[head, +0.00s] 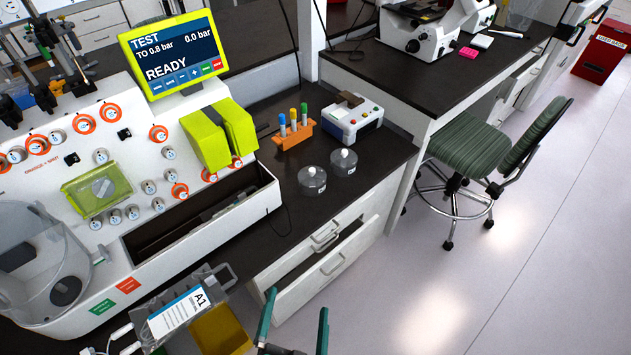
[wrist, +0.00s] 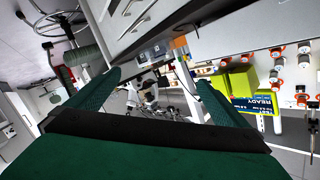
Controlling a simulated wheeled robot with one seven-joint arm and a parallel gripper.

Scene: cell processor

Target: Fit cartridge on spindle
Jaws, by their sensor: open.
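My gripper (head: 297,302) is at the bottom of the head view, its two green fingers apart with nothing between them. In the wrist view (wrist: 158,80) the fingers are also spread and empty. The white cell processor (head: 130,258) fills the left side. A clear round chamber (head: 30,225) at its lower left holds a dark round part (head: 66,291); I cannot tell whether this is the spindle. Two clear, lidded round containers, a nearer one (head: 312,181) and a farther one (head: 343,162), stand upright on the dark counter. I cannot tell which thing is the cartridge.
An orange tube rack (head: 293,135) and a small white device (head: 352,118) stand behind the containers. A drawer (head: 325,265) is partly open.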

